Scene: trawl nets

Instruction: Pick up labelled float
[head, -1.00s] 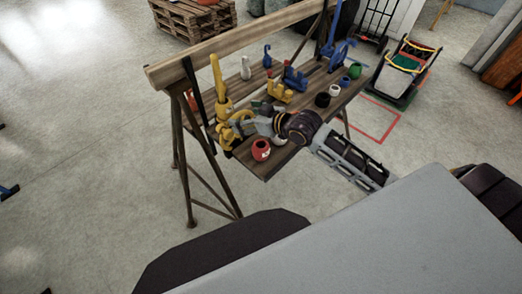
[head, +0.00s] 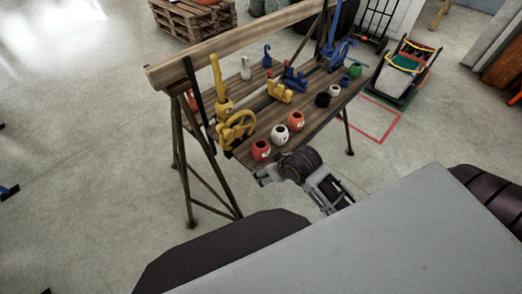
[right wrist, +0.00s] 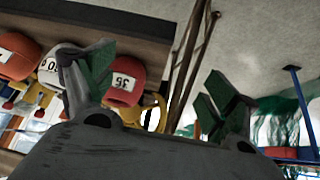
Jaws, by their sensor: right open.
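Several small round floats stand in a row along the front edge of the wooden bench (head: 268,168). At the near end is an orange-red labelled float (head: 261,150), then a white labelled float (head: 279,135) and another orange labelled float (head: 296,121). My right gripper (head: 263,178) is open and empty, just off the bench's front edge beside the near orange-red float. In the right wrist view an orange-red float with an upside-down "36" label (right wrist: 125,82) shows beside the left finger of my gripper (right wrist: 158,92). My left gripper is not in view.
Farther along stand a black float (head: 322,100), a small white one (head: 335,90) and green ones (head: 344,81). Behind the row are yellow clamp-like tools (head: 236,130) and blue ones (head: 294,78). A raised beam (head: 230,43) runs along the back. The floor before the bench is clear.

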